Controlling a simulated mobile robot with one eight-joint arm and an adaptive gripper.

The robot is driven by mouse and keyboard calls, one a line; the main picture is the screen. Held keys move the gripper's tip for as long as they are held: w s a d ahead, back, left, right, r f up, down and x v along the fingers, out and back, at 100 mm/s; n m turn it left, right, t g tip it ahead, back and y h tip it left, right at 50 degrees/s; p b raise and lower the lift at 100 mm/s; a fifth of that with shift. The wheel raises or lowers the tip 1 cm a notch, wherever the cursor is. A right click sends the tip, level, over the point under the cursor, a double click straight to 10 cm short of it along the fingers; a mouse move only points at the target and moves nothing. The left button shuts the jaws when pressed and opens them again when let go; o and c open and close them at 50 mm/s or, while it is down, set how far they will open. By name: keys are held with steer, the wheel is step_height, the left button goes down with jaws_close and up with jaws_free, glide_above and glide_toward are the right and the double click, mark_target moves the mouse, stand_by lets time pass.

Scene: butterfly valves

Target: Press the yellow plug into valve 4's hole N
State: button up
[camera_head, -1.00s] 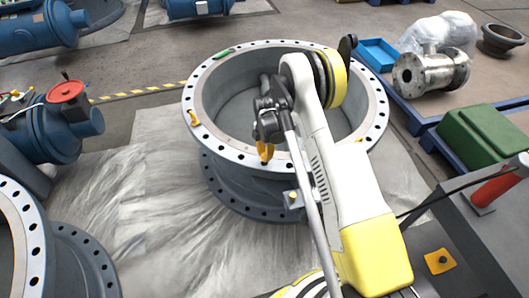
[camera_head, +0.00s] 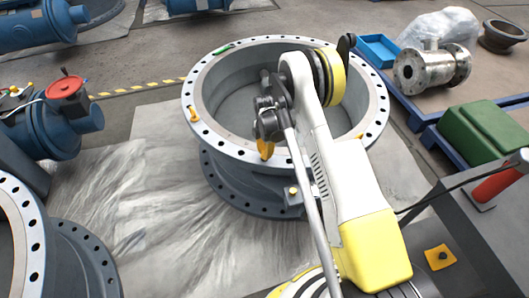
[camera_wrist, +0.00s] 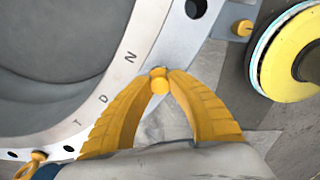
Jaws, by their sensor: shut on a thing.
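Valve 4, the large grey valve, has a pale flange ring (camera_head: 214,137) with dark bolt holes, which also shows in the wrist view (camera_wrist: 140,50). The letters N, D and T are marked along the ring, with N nearest the fingertips. My gripper (camera_head: 266,150) has yellow fingers and is at the ring's near edge. In the wrist view its fingertips (camera_wrist: 160,80) are shut on the yellow plug (camera_wrist: 158,78), whose round head shows between them. The plug is over the ring by the N mark. The hole beneath is hidden, so I cannot tell whether the plug is in it.
A yellow knob (camera_wrist: 243,28) on a bracket is beside the ring, also in the head view (camera_head: 293,191). A yellow-orange piece (camera_head: 193,114) sits on the left rim. A green piece (camera_head: 223,49) lies on the far rim. Blue valves with a red cap (camera_head: 66,86) stand left.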

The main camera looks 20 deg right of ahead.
steer(key=shift+f, duration=0.15)
stand_by(0.5)
steer(key=shift+f, duration=0.35)
steer(key=shift+f, duration=0.45)
stand_by(0.6)
steer(key=shift+f, duration=0.25)
steer(key=o, duration=0.9)
steer(key=shift+o, duration=0.6)
steer(key=o, duration=0.4)
